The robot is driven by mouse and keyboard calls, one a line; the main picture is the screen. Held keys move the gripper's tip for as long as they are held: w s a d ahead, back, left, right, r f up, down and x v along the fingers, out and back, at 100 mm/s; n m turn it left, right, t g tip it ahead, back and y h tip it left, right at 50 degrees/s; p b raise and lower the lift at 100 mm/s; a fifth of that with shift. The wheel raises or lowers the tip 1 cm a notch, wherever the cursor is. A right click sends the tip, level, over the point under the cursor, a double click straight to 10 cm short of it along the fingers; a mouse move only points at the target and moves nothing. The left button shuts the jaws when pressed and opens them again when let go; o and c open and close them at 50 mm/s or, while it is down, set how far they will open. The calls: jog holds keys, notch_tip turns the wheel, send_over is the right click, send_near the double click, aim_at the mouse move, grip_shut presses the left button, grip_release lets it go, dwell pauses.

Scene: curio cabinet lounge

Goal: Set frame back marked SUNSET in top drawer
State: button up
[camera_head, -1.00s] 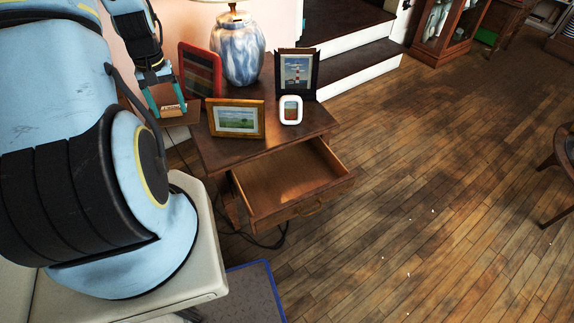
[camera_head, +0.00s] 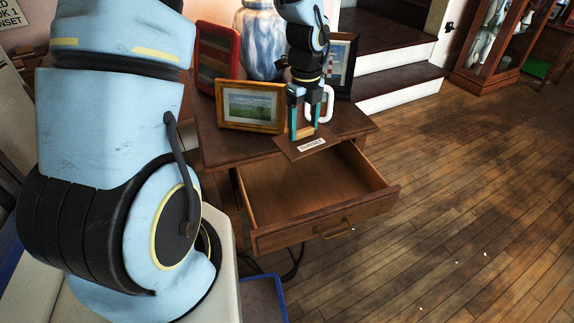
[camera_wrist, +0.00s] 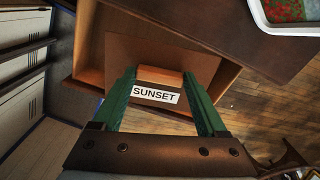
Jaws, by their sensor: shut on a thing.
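My gripper (camera_head: 306,122) is shut on the brown frame back (camera_head: 300,148), which hangs over the back part of the open drawer, near the tabletop's front edge. In the wrist view the frame back (camera_wrist: 158,50) carries a white label reading SUNSET, and green fingers grip a raised wooden block on it. The top drawer (camera_head: 285,238) of the small table is pulled out, and the part of its inside that shows is empty. In the wrist view the drawer (camera_wrist: 88,50) lies beyond the frame back, which hides part of it.
On the tabletop (camera_head: 225,148) stand a gold-framed landscape (camera_head: 250,106), a red frame (camera_head: 217,60), a dark lighthouse frame (camera_head: 340,65), a small white frame (camera_head: 329,104) and a blue-white lamp (camera_head: 258,40). Open floor (camera_head: 460,200) lies right of the drawer.

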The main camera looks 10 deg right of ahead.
aim_at(307, 138)
jog(key=shift+s+d+f+m+b, duration=0.1)
jog(key=shift+d+f+m+b, duration=0.3)
jog(key=shift+d+f+m, duration=0.35)
notch_tip(307, 138, down, 18)
jog(key=b, duration=0.3)
jog(key=shift+r, duration=0.25)
jog(key=shift+a+f, duration=0.1)
jog(key=o, duration=1.3)
notch_tip(307, 138, up, 12)
jog(key=shift+r+p, duration=0.15)
jog(key=shift+p, duration=0.95)
